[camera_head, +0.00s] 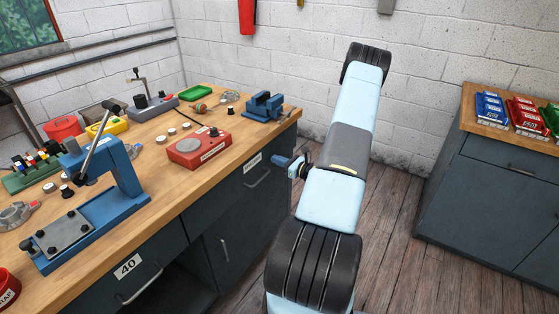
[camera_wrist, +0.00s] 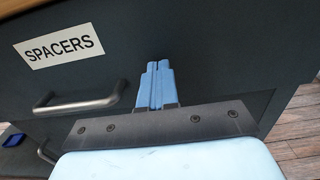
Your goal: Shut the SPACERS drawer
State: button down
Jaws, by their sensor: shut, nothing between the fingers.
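The SPACERS drawer (camera_wrist: 225,50) has a dark grey front with a white label (camera_wrist: 59,46) and a grey bar handle (camera_wrist: 80,101). In the head view the same drawer (camera_head: 232,187) is below the bench top near its right end, looking about level with the cabinet front; any small gap cannot be told. My gripper (camera_wrist: 157,66) is shut and empty. Its light-blue fingers point at the drawer front, right of the handle, close to or touching it.
The wooden workbench (camera_head: 225,150) above carries a red fixture (camera_head: 199,149), a blue vise (camera_head: 265,106) and a blue press (camera_head: 100,200). A second cabinet (camera_head: 485,190) with coloured bins stands at the right. Open wooden floor (camera_head: 395,240) lies between them.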

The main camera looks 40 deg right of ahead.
jog(key=v, duration=1.3)
jog(key=shift+d, duration=0.2)
jog(key=a+r+n+g+y, duration=0.5)
jog(key=a+r+n+g, duration=1.1)
jog(key=a+r, duration=0.9)
jog(key=s+a+r+n+t+h, duration=0.2)
jog(key=s+a+r+n+h, duration=0.3)
jog(key=s+r+n, duration=0.3)
jog(key=s+a+r+n+t+h, duration=0.2)
jog(key=s+a+r+n+h, duration=0.4)
jog(key=s+r+n, duration=0.2)
jog(key=shift+s+a+r+t, duration=0.25)
jog(key=shift+s+r, duration=0.5)
jog(key=shift+s, duration=0.5)
